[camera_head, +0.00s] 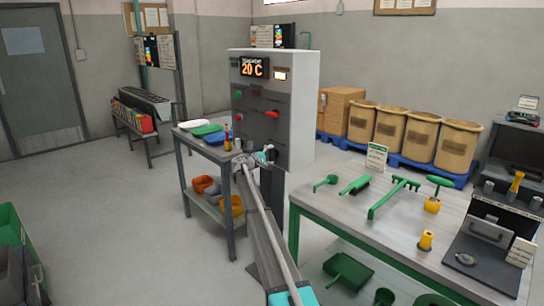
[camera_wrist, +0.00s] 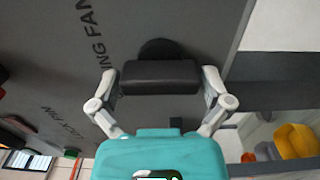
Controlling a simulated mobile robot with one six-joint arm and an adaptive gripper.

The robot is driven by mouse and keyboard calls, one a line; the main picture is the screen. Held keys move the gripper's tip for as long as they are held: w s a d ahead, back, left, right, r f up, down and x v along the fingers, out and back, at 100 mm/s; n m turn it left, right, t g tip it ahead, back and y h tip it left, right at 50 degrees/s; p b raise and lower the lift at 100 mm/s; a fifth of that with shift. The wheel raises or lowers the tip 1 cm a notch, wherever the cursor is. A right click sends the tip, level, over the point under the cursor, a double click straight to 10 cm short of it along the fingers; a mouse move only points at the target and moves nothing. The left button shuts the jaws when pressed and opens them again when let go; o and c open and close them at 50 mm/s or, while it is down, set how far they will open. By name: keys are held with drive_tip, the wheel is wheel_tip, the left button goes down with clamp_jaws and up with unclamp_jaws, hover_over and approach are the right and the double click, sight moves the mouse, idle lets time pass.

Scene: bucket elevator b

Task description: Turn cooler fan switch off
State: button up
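In the wrist view, a black bar-shaped switch handle (camera_wrist: 160,77) on a round black base stands out from the dark grey panel (camera_wrist: 190,25). Lettering ending in "NG FAN" is printed on the panel beside it. My gripper (camera_wrist: 160,85) has its two fingers spread, one at each end of the handle, with the handle between them; I cannot tell whether they touch it. In the head view, my gripper (camera_head: 264,156) is at the lower front of the control cabinet (camera_head: 303,95), and the fan switch is hidden or too small to make out there.
The cabinet has a lit "20 C" display (camera_head: 255,68) and a red handle (camera_head: 272,114). A grey table with trays (camera_head: 205,152) stands left of my arm. A green-framed workbench (camera_head: 400,230) with tools stands right. Open floor lies at left.

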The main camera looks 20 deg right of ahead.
drive_tip(key=shift+s+a, duration=0.1)
drive_tip(key=shift+s, duration=0.05)
drive_tip(key=shift+s+a, duration=0.2)
drive_tip(key=shift+a, duration=0.25)
drive_tip(key=v, duration=1)
drive_tip(key=shift+a, duration=0.4)
drive_tip(key=shift+s, duration=0.1)
drive_tip(key=s+a+f+m+g+y+p, duration=0.1)
drive_tip(key=s+a+f+y+p, duration=0.1)
drive_tip(key=s, duration=0.7)
drive_tip(key=s+a+f+m+g+y+p, duration=0.1)
drive_tip(key=s+a+f+g+y+p, duration=0.15)
drive_tip(key=s, duration=0.65)
drive_tip(key=s+a+f+m+y+p, duration=0.1)
drive_tip(key=s+f+y, duration=0.15)
drive_tip(key=s, duration=0.55)
drive_tip(key=s+a+g+y+p, duration=0.1)
drive_tip(key=s+a+y, duration=0.2)
drive_tip(key=s, duration=0.6)
drive_tip(key=s+a+y+p, duration=0.2)
drive_tip(key=s+a+y, duration=0.1)
drive_tip(key=s+a, duration=0.4)
drive_tip(key=s+a+f+m+g+y+p, duration=0.1)
drive_tip(key=s+a+y, duration=0.3)
drive_tip(key=s, duration=0.7)
drive_tip(key=shift+s+a+g+p, duration=0.25)
drive_tip(key=shift+a+g+p, duration=0.15)
drive_tip(key=shift+p, duration=0.1)
